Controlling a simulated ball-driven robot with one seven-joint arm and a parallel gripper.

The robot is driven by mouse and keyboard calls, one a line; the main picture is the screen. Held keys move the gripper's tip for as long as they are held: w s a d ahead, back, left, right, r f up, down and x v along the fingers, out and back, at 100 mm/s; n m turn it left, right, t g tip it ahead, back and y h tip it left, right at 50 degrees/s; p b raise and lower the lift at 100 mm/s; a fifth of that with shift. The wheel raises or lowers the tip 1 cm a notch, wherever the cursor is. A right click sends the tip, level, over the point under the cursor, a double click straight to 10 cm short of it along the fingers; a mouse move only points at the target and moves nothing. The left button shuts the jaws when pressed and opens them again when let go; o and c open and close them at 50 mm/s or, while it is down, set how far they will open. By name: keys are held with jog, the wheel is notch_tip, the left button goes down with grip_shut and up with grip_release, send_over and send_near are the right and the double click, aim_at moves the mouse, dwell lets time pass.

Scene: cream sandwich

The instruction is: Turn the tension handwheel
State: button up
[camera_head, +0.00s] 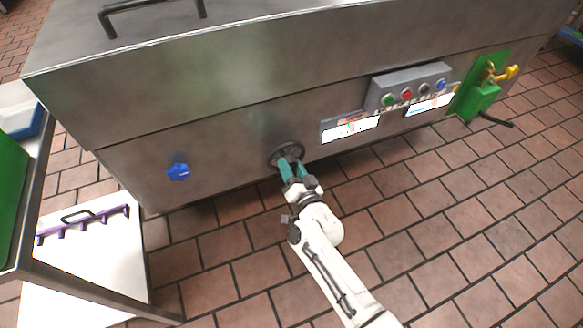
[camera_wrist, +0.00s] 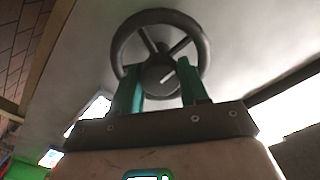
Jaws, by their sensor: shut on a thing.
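The tension handwheel (camera_head: 287,152) is a dark round wheel on the front panel of a large steel machine. In the wrist view the handwheel (camera_wrist: 160,22) shows its rim, spokes and a hub with a pale mark. My gripper (camera_head: 293,170) reaches the wheel from the front with its green fingers. In the wrist view my gripper (camera_wrist: 160,88) has one finger on each side of the hub, inside or against the lower rim. It is shut on the handwheel; the exact contact points are partly hidden by the rim.
A blue knob (camera_head: 178,172) sits left of the wheel. A button box (camera_head: 407,88) and a green panel with a yellow valve (camera_head: 490,85) are to the right. A white board with a purple rack (camera_head: 85,224) stands lower left. Tiled floor (camera_head: 450,220) is clear at right.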

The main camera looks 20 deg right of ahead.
dwell(0.3)
jog(key=o, duration=1.1)
jog(key=shift+c, duration=0.2)
jog(key=s+p, duration=0.2)
jog(key=s, duration=0.9)
jog(key=shift+w, duration=0.1)
